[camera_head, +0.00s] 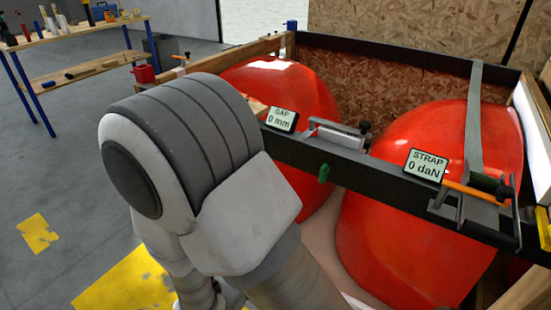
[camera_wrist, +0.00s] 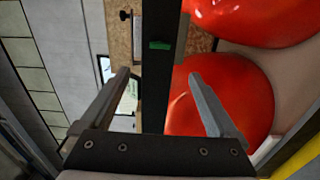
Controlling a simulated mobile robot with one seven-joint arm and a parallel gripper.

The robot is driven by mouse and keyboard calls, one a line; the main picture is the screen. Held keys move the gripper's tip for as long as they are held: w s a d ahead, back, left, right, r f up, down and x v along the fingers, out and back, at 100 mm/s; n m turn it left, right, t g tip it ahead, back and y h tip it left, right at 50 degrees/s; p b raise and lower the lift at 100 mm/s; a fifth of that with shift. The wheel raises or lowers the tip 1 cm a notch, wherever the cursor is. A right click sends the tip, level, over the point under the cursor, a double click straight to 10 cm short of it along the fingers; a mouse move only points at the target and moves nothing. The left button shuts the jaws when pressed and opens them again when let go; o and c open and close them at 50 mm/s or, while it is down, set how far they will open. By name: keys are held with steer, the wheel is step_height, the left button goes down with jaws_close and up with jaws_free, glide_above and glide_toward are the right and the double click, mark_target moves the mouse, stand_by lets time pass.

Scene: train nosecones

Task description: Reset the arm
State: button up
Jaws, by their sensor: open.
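My gripper (camera_wrist: 158,85) shows in the wrist view with its two fingers spread apart and nothing between them that it holds. A dark bar (camera_wrist: 160,68) with a green clip (camera_wrist: 160,45) crosses the view behind the fingers. Red nosecones (camera_wrist: 230,90) lie beyond, behind the right finger. In the head view my arm fills the middle and hides my gripper. The dark bar (camera_head: 345,163) runs along the front of the crate there, with the green clip (camera_head: 323,173) on it.
Two red nosecones (camera_head: 425,235) sit in a crate with a chipboard back wall (camera_head: 355,95). The bar carries a GAP display (camera_head: 281,119) reading 0 mm and a STRAP display (camera_head: 426,163) reading 0 daN. A grey strap (camera_head: 475,120) crosses the right nosecone. A workbench (camera_head: 75,35) stands far left.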

steer(key=s+d+r+m+g+y, duration=0.1)
steer(key=s+d+r+m+g, duration=0.1)
steer(key=s+d+m+g, duration=0.4)
steer(key=s+d+r+m+g+y, duration=0.2)
steer(key=s+d+r+m+g, duration=0.1)
steer(key=s+d+g, duration=0.45)
step_height(320, 180, up, 27)
steer(key=w+a+m+t+y+p, duration=0.1)
steer(key=a+t+y+p, duration=0.2)
steer(key=p, duration=1.5)
steer(key=t+y, duration=0.1)
steer(key=y, duration=0.3)
steer(key=shift+w+m+y+p, duration=0.3)
steer(key=shift+w+p, duration=0.05)
steer(key=shift+p, duration=0.05)
steer(key=shift+f+t, duration=0.1)
steer(key=shift+t, duration=0.15)
